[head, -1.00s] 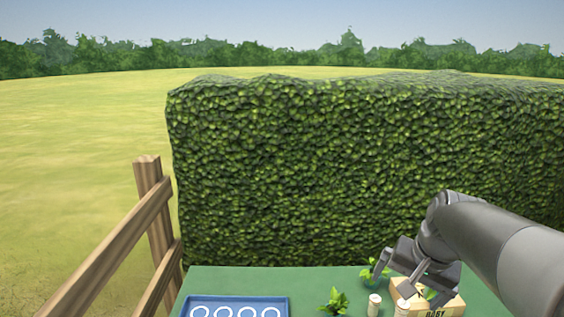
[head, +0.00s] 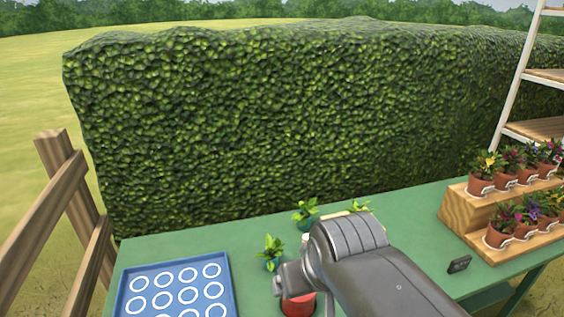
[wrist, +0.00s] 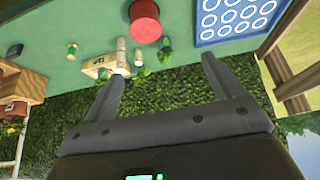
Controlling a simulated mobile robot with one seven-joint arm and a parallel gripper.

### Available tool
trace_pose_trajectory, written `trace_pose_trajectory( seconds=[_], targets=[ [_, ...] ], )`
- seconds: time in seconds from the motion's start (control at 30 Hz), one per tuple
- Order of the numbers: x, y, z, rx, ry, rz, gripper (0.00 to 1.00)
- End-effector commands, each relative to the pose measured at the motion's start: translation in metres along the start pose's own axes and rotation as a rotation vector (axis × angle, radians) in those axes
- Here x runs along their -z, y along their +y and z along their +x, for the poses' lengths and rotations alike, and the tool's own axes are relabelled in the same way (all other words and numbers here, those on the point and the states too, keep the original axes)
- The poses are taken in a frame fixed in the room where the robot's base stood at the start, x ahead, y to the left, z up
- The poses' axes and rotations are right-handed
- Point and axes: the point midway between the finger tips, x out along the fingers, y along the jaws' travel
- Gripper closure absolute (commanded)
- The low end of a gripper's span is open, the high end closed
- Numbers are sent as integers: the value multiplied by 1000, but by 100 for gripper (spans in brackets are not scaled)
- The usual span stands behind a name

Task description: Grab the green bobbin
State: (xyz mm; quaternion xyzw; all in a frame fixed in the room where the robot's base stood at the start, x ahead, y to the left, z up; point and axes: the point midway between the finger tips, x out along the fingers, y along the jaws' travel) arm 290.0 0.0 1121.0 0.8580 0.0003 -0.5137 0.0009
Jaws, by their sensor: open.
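In the wrist view a small spool with green on it (wrist: 72,48), seemingly the green bobbin, stands on the green table left of a pale box (wrist: 97,66). I cannot make it out in the head view, where my arm covers part of the table. My gripper (wrist: 163,70) is open and empty, its two fingers spread in the wrist view. The spool lies up and left of the left finger, apart from it. Pale bobbins (wrist: 121,52) stand beside the box.
A red pot (wrist: 145,20) stands near a blue tray (head: 175,262) marked with white rings. Small leafy plants (head: 305,211) stand near my arm. A stepped wooden stand (head: 470,213) holds several potted flowers on the right, with a small dark sign (head: 459,264) before it. A hedge (head: 290,120) rises behind the table.

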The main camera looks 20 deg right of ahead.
Motion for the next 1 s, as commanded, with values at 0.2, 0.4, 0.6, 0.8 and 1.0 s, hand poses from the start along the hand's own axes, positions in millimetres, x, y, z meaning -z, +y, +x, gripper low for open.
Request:
trace_pose_trajectory(
  seconds=[0.2, 0.4, 0.6, 0.8, 1.0],
  targets=[
    [0, 0, 0, 0, 0, 1, 32],
    [0, 0, 0, 0, 0, 2, 46],
    [1, 0, 0, -1, -1, 3, 46],
    [22, 13, 8, -38, -27, 41, 46],
    [66, 46, 31, -112, -79, 121, 46]
  ],
)
